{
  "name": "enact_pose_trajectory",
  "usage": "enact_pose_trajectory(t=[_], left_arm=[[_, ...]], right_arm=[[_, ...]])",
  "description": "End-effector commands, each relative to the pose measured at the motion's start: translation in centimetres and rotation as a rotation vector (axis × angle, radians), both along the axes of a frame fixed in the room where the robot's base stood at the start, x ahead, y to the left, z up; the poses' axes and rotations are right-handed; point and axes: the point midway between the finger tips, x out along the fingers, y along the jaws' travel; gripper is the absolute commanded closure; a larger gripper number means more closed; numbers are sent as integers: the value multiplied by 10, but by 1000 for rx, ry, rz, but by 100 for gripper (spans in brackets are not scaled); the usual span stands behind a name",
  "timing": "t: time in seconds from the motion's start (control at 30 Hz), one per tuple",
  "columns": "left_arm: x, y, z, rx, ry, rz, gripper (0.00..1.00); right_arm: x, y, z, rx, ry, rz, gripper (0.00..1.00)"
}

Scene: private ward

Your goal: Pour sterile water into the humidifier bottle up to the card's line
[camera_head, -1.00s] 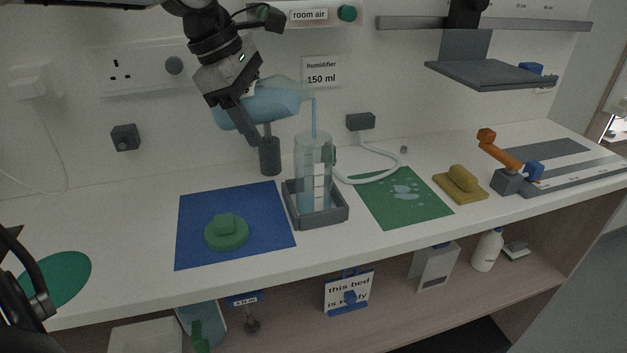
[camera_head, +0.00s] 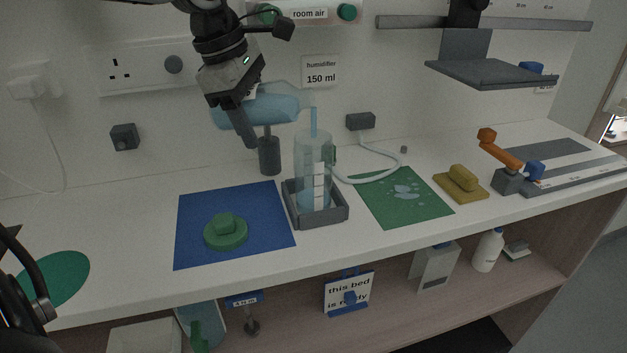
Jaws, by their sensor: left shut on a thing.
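My left gripper (camera_head: 240,122) is shut on a clear bottle of blue-tinted water (camera_head: 266,109), held tilted on its side with its mouth to the right. A thin blue stream (camera_head: 313,122) runs from the mouth into the clear, upright humidifier bottle (camera_head: 313,150). That bottle stands in a dark square tray (camera_head: 325,219). It holds some bluish water, and a white marked strip (camera_head: 319,183) shows on its side; the exact level against the marks is hard to tell. A wall card (camera_head: 321,71) reads "humidifier 150 ml". My right gripper is not in view.
A green lid (camera_head: 226,232) lies on a blue mat (camera_head: 190,256). A green mat (camera_head: 425,209) with wet patches, a yellow sponge (camera_head: 462,180) and an orange-armed device (camera_head: 505,151) are to the right. A grey post (camera_head: 269,156) stands behind the tray.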

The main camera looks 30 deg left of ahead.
Motion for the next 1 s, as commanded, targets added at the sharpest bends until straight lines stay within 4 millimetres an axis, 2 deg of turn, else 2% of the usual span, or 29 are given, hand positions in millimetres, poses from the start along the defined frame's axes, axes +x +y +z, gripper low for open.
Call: enact_pose_trajectory(t=[1.0], left_arm=[[0,2,-5,97,32,0,98]], right_arm=[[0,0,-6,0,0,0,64]])
